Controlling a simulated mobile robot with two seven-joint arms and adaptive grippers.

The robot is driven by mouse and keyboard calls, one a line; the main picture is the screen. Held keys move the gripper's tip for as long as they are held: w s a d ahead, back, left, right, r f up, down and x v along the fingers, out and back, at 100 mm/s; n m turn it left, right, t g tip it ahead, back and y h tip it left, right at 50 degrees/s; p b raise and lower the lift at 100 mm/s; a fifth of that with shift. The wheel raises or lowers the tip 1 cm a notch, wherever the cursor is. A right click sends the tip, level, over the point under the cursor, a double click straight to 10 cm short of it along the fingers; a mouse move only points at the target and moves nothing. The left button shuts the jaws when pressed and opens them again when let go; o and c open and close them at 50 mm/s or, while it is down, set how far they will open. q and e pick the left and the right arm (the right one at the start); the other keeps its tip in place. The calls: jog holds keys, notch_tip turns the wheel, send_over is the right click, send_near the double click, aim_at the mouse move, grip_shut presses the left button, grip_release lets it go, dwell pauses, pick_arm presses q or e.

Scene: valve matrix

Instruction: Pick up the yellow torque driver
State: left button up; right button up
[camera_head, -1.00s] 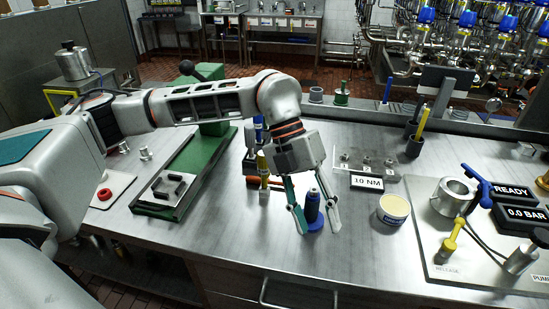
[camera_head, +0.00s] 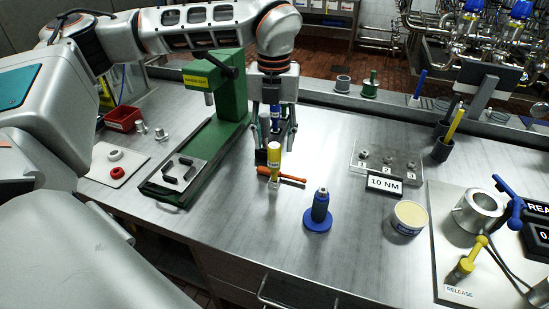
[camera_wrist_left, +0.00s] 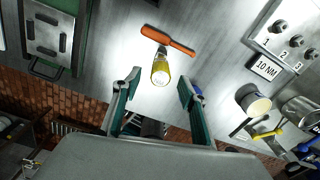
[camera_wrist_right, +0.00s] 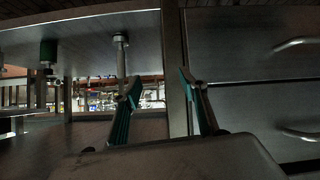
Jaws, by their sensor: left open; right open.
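The yellow torque driver (camera_head: 274,158) stands upright on the bench near the middle of the head view. It also shows in the left wrist view (camera_wrist_left: 160,72), between and just beyond the fingertips. My left gripper (camera_head: 275,140) is open, pointing down just behind the yellow driver, with nothing held. The left wrist view shows its two fingers (camera_wrist_left: 160,82) apart. My right gripper (camera_wrist_right: 160,80) shows only in the right wrist view, open and empty, facing the bench front.
An orange-handled tool (camera_head: 290,180) lies beside the driver. A blue driver (camera_head: 319,207) stands front right on a blue base. A green press (camera_head: 231,90) is at left, a tub (camera_head: 409,218) and the 10 NM plate (camera_head: 384,184) at right. The bench front is clear.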

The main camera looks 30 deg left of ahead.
aim_at(275, 145)
pick_arm(q)
notch_tip(275, 145, down, 4)
jog(key=shift+r, duration=0.25)
grip_shut()
jog(key=shift+w, duration=0.1)
jog(key=shift+r, duration=0.2)
